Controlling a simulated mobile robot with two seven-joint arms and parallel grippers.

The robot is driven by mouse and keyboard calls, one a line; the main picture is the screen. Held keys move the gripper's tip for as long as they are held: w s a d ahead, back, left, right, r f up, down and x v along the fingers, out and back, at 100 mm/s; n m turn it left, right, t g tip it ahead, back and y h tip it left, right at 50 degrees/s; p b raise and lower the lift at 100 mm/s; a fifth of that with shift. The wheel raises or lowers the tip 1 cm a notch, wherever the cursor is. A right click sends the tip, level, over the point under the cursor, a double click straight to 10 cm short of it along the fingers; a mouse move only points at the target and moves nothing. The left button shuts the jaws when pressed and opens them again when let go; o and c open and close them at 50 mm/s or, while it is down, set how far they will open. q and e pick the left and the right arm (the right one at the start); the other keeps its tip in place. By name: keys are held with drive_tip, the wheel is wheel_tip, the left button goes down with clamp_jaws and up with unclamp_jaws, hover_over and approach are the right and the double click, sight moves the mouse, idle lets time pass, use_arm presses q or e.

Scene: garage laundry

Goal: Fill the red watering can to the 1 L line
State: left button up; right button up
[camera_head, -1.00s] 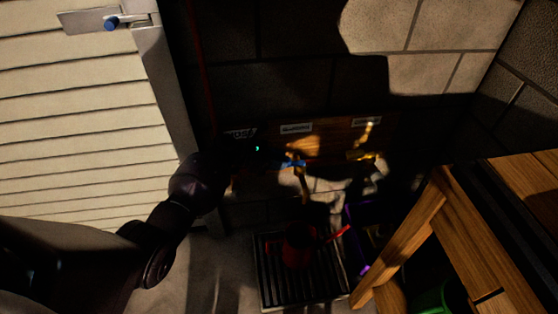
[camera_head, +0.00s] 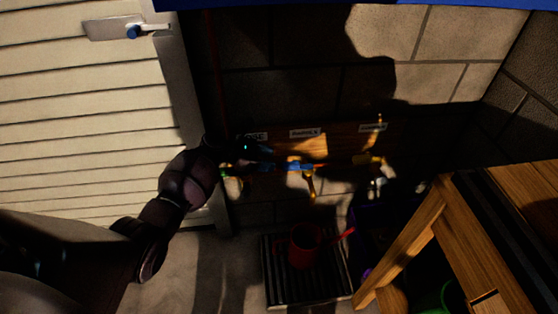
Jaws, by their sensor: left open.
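The red watering can (camera_head: 303,250) stands upright on the black slatted drain grate (camera_head: 283,290), its thin red spout pointing right. Its water level and 1 L line cannot be made out. Above it, the middle brass tap (camera_head: 311,186) with a blue handle (camera_head: 299,166) is on the wooden board. No water stream is discernible under it. My left gripper (camera_head: 266,158) is open in shadow just left of the blue handle; whether it touches it I cannot tell. My right gripper is not in view.
A labelled left outlet (camera_head: 227,180) and a brass right tap (camera_head: 368,160) flank the middle tap. A wooden bench (camera_head: 425,215) stands at the right, with a green container (camera_head: 436,300) under it. A purple-edged dark crate (camera_head: 362,225) sits beside the grate.

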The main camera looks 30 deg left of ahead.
use_arm(q)
drive_tip(key=v, duration=0.4)
drive_tip(key=shift+s+a+p, duration=0.1)
drive_tip(key=shift+p, duration=0.3)
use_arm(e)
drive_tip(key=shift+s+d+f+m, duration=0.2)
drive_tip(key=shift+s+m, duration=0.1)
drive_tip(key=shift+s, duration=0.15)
use_arm(q)
drive_tip(key=shift+f, duration=0.1)
